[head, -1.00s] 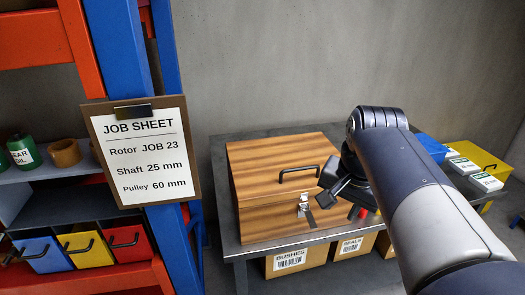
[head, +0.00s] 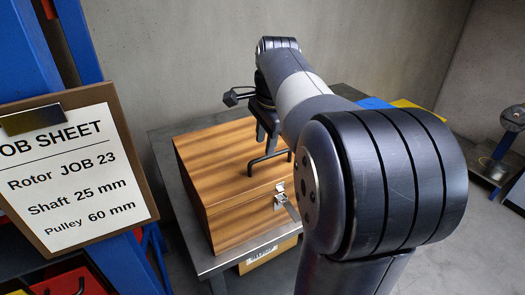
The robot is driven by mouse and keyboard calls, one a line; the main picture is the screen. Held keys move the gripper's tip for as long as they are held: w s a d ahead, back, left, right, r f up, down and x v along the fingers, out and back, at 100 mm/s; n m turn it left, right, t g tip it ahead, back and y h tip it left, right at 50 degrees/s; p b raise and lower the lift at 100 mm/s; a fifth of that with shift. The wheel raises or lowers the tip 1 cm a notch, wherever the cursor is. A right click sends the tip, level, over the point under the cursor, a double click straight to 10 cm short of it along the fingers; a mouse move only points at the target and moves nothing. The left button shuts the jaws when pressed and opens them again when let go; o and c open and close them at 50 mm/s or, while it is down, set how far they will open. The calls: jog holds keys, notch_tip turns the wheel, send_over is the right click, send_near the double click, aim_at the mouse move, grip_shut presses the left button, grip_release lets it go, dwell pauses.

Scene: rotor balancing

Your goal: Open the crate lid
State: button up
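The wooden crate (head: 225,223) stands on the grey table at the centre left. Its lid (head: 212,150) is down on the crate, with a black bar handle (head: 268,158) on top. A metal latch (head: 280,193) is on the front face, and a strap hangs below it. My gripper (head: 268,143) points down above the lid, close to the handle. Its two fingers appear apart, with nothing seen between them. Whether they touch the handle I cannot tell. My arm hides the right end of the crate.
The table edge (head: 250,247) runs in front of the crate. A cardboard box (head: 268,254) sits below it. A job sheet board (head: 75,170) hangs on the blue rack post (head: 65,40) at left. Blue and yellow items (head: 375,103) lie behind my arm. Open floor shows at right.

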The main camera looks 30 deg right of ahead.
aim_at(264, 157)
jog(key=shift+w+f, duration=0.2)
jog(key=shift+f, duration=0.8)
jog(key=shift+w+f, duration=0.15)
jog(key=shift+f, duration=0.8)
jog(key=shift+c, duration=0.4)
grip_shut()
